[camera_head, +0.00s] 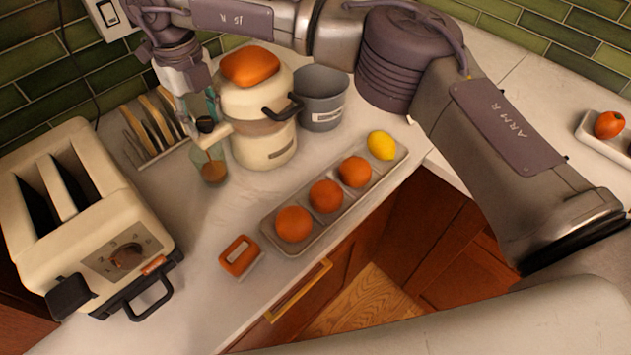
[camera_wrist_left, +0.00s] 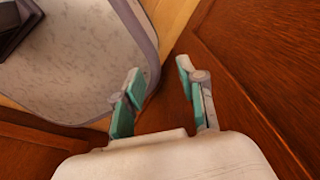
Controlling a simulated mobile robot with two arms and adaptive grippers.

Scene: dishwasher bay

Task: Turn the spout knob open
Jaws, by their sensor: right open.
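The cream juicer (camera_head: 262,135) with an orange lid stands on the counter in the head view. Its spout juts out to the left, with a dark round spout knob (camera_head: 205,124) on top. My right gripper (camera_head: 205,106) is open, pointing down at the knob; its teal fingertips are close to it, partly hidden behind the wrist. I cannot tell whether they touch it. A glass (camera_head: 211,168) with brownish contents stands under the spout. In the left wrist view my left gripper (camera_wrist_left: 160,90) is open and empty, over wooden panels.
A toaster (camera_head: 75,215) stands at the left, and a rack (camera_head: 150,135) behind the glass. A grey pot (camera_head: 322,98) stands beside the juicer. A tray (camera_head: 268,226) with several fruits and an orange-topped block (camera_head: 240,257) lie in front.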

